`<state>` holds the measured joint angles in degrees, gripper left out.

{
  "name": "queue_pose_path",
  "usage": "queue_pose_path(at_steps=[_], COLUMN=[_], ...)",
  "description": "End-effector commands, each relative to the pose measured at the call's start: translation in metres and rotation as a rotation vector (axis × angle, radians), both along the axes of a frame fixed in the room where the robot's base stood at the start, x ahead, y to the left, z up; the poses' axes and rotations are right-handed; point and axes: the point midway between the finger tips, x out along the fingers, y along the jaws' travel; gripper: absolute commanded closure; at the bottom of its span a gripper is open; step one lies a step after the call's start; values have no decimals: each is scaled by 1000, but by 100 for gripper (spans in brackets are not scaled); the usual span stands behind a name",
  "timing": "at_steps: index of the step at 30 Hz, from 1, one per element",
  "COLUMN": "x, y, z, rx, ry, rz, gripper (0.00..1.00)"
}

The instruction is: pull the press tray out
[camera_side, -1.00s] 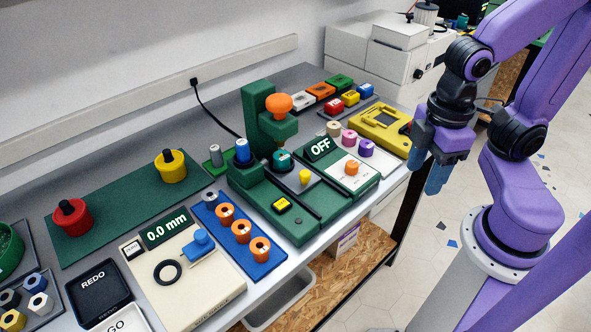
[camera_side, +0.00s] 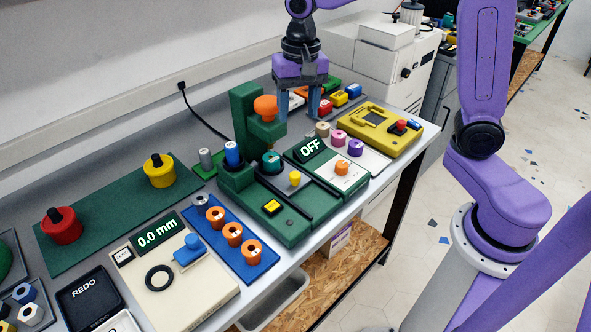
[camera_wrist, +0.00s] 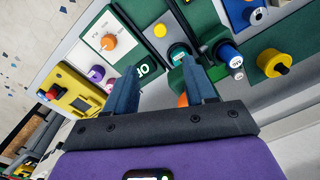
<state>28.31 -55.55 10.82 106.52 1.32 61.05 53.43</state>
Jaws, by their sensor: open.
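The green press (camera_side: 244,118) stands mid-bench with an orange knob (camera_side: 265,105) on its head. Its low grey tray (camera_side: 304,183) lies between dark rails in front of the column. The tray bears a yellow knob (camera_side: 295,177) and, further in, a teal round piece (camera_side: 271,161). In the wrist view the yellow knob (camera_wrist: 160,30) and teal piece (camera_wrist: 178,53) show beyond the fingers. My gripper (camera_side: 299,106) is open and empty, above the bench behind and right of the press head; it also shows in the wrist view (camera_wrist: 160,74). One finger partly hides the orange knob there.
Right of the press are an OFF panel (camera_side: 310,149), several coloured knobs and a yellow device (camera_side: 382,128). Left are a blue cylinder (camera_side: 232,155), a blue strip (camera_side: 258,262) with orange rings and a 0.0 mm gauge (camera_side: 200,290). The bench's front edge is close.

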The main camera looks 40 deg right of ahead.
Motion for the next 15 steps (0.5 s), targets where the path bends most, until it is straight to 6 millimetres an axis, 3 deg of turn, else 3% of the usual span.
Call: queue_pose_path(at_steps=[5, 15], x=[0, 0], y=[0, 1], z=[-16, -78], rx=[-2, -3], ry=[5, 6], rz=[-5, -4], gripper=[45, 45])
